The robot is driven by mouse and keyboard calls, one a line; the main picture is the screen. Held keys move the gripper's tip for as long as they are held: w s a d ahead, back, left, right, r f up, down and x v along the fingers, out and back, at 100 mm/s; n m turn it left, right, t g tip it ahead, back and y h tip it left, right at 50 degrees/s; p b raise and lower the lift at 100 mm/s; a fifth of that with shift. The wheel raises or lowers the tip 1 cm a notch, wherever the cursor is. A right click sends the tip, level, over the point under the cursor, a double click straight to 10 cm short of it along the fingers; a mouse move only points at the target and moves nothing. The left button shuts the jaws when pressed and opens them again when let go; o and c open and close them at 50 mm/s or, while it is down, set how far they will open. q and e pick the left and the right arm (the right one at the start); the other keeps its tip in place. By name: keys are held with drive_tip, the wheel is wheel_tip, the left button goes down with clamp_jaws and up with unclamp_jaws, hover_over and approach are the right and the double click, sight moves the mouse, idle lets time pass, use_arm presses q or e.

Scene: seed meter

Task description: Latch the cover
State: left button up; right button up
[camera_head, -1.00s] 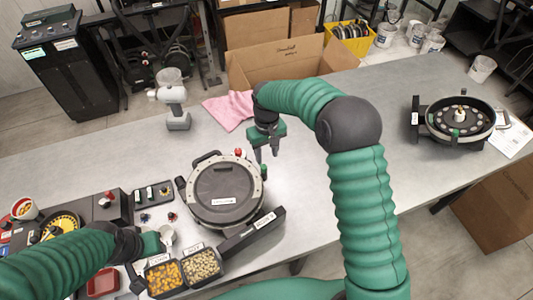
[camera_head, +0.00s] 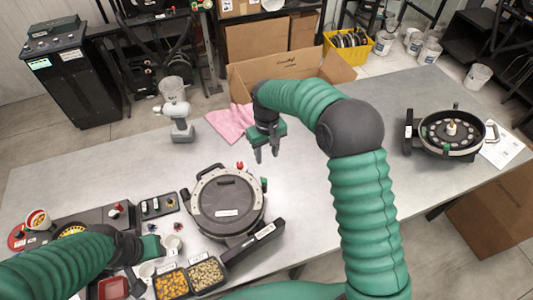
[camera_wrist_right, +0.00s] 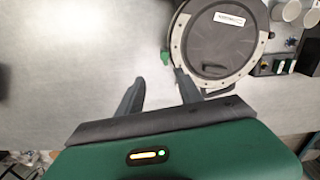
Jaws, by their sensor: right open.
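The seed meter with its dark round cover (camera_head: 227,200) sits on the table in front of me, its cover lying flat within a pale ring. It also shows in the right wrist view (camera_wrist_right: 222,40). A red knob (camera_head: 240,166) and a green latch-like tab (camera_head: 264,184) stand at its rim; the green tab (camera_wrist_right: 165,56) also shows in the wrist view. My right gripper (camera_head: 267,152) is open and empty above the table, up and to the right of the meter. My left gripper (camera_head: 155,247) is at the lower left by a small white cup; its jaws are not clear.
A second, open meter (camera_head: 452,132) stands at the right end of the table. Trays of yellow and pale seeds (camera_head: 172,285) lie at the front. The table right of the meter is clear.

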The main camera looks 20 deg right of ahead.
drive_tip(key=shift+r+p, duration=2.1)
drive_tip(key=shift+r, duration=0.85)
wheel_tip(320, 180, up, 17)
drive_tip(key=b, duration=0.3)
drive_tip(key=shift+f, duration=0.15)
